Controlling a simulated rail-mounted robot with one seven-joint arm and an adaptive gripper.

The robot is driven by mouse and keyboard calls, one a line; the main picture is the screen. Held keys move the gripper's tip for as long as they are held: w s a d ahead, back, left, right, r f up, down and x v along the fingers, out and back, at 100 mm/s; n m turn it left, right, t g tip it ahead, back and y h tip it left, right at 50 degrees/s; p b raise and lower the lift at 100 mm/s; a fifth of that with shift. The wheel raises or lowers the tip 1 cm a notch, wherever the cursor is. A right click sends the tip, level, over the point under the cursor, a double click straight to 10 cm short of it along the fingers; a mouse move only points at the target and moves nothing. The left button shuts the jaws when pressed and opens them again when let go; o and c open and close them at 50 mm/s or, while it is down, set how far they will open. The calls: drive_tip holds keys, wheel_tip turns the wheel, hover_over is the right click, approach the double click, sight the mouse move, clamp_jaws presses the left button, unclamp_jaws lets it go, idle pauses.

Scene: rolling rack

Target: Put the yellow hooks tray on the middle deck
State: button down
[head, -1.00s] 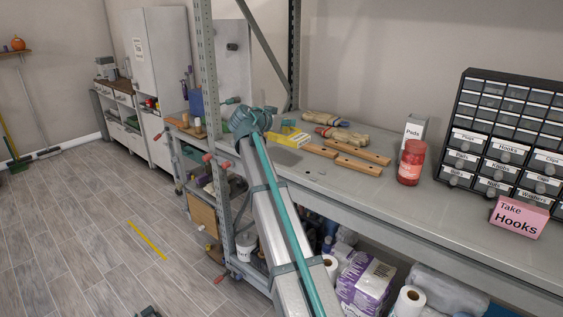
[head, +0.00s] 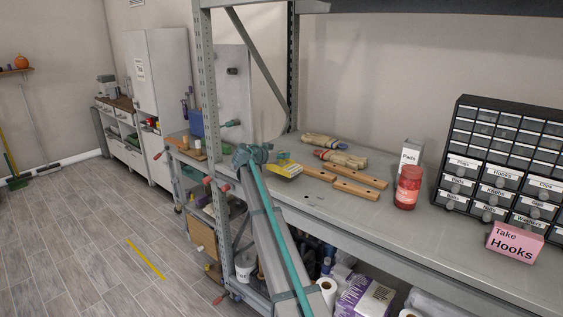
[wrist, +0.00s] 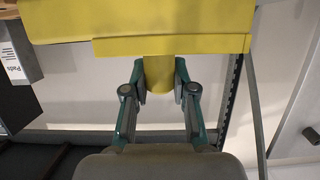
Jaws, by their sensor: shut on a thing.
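The yellow hooks tray (head: 286,169) is held by my gripper (head: 270,159) over the left end of the grey workbench in the head view. In the wrist view, the tray (wrist: 165,25) fills the top of the picture. The two teal fingers of my gripper (wrist: 160,88) are shut on a yellow tab below the tray's edge. The tray's inside is hidden in the wrist view and too small to make out in the head view. The rolling rack (head: 196,158) stands left of the bench, partly behind the metal upright; its middle deck is mostly hidden.
A metal upright (head: 207,100) stands near the rack. Floor at left is mostly open.

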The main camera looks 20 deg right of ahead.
sight(279, 163)
drive_tip(key=f, duration=0.1)
drive_tip(key=f+p, duration=0.1)
drive_tip(key=f, duration=0.1)
drive_tip(key=shift+w+d+f, duration=0.1)
drive_tip(key=shift+w+f, duration=0.1)
drive_tip(key=shift+w, duration=0.2)
drive_tip(key=shift+f, duration=0.3)
drive_tip(key=shift+f, duration=0.15)
drive_tip(key=c, duration=0.9)
unclamp_jaws()
drive_tip(key=shift+c, duration=0.2)
drive_tip(key=shift+r, duration=0.2)
drive_tip(key=shift+s+a, duration=0.15)
drive_tip(key=shift+a, duration=0.2)
drive_tip(key=b+v, duration=0.3)
drive_tip(key=v, duration=0.8)
drive_tip(key=shift+r, duration=0.1)
